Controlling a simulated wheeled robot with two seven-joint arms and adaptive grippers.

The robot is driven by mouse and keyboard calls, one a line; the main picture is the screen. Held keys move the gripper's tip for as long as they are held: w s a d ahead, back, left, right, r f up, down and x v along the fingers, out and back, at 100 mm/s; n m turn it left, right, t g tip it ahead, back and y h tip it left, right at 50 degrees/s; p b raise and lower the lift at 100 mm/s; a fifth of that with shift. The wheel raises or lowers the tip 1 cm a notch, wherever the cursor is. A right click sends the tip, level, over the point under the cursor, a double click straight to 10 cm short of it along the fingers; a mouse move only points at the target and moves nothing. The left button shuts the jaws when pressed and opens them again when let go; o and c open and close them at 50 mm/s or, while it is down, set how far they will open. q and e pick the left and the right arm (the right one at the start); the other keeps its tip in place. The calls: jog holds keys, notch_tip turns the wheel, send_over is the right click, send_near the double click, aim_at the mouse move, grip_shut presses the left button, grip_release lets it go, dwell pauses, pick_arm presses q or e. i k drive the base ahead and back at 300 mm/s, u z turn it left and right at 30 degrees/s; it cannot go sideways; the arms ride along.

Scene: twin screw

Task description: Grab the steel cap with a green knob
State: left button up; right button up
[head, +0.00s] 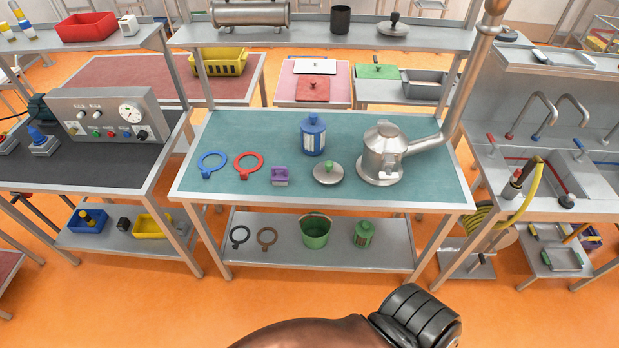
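The steel cap (328,175) lies on the teal table top, near the front edge and right of the middle. Its small green knob (330,166) points up. A steel vessel (382,155) stands just to its right, and a purple block (280,175) sits to its left. The cap looks unobstructed from above. Neither of my grippers shows. A brown and black part of my own body is at the bottom of the head view, well in front of the table.
A blue canister (313,136) stands behind the cap. Blue (212,163) and red (248,164) rings lie at left. A steel pipe (475,60) rises from the vessel at right. The lower shelf (285,250) holds a green bucket (315,232) and green canister (363,235).

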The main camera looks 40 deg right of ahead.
aim_at(328, 173)
jog(key=u, duration=0.05)
jog(key=i, duration=0.95)
jog(key=z, duration=0.45)
jog(key=i, duration=0.7)
jog(key=z, duration=0.65)
